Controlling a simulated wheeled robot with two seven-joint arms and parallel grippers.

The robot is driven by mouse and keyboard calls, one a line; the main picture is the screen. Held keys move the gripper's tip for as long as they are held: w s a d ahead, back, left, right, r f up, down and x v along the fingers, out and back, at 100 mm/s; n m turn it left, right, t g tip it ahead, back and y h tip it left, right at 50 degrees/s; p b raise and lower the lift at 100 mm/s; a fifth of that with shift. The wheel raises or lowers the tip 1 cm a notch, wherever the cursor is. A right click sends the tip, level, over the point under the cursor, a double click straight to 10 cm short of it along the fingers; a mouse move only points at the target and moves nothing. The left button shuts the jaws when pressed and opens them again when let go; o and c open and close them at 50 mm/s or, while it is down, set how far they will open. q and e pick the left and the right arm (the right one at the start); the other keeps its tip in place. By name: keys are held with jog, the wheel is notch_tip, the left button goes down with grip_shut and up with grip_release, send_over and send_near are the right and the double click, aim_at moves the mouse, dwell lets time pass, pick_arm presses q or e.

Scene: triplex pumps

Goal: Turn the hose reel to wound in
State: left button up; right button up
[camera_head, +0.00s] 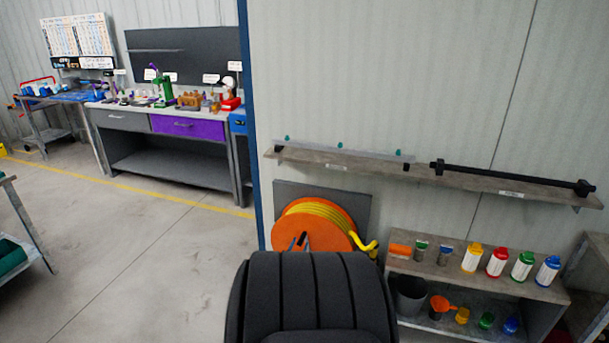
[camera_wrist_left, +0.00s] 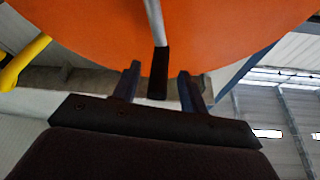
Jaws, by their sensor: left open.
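The hose reel (camera_head: 288,228) is an orange disc with yellow hose wound on it, mounted low on a dark wall panel. Its orange face also fills the top of the left wrist view (camera_wrist_left: 225,30). A grey crank with a black grip (camera_wrist_left: 158,78) stands out from that face. My left gripper (camera_wrist_left: 159,71) is open, with its two fingers on either side of the black grip. Gaps show between grip and fingers. In the head view my dark left arm hides the reel's lower part and most of the left gripper (camera_head: 299,242). My right gripper is out of view.
A yellow hose end (camera_head: 368,246) sticks out right of the reel. A low shelf unit (camera_head: 440,268) with several bottles stands close on the right. A wall shelf (camera_head: 340,160) runs above. The floor (camera_head: 150,260) to the left is mostly clear.

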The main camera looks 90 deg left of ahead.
pick_arm(q)
jog(key=shift+p+v, duration=0.65)
jog(key=shift+v, duration=1.6)
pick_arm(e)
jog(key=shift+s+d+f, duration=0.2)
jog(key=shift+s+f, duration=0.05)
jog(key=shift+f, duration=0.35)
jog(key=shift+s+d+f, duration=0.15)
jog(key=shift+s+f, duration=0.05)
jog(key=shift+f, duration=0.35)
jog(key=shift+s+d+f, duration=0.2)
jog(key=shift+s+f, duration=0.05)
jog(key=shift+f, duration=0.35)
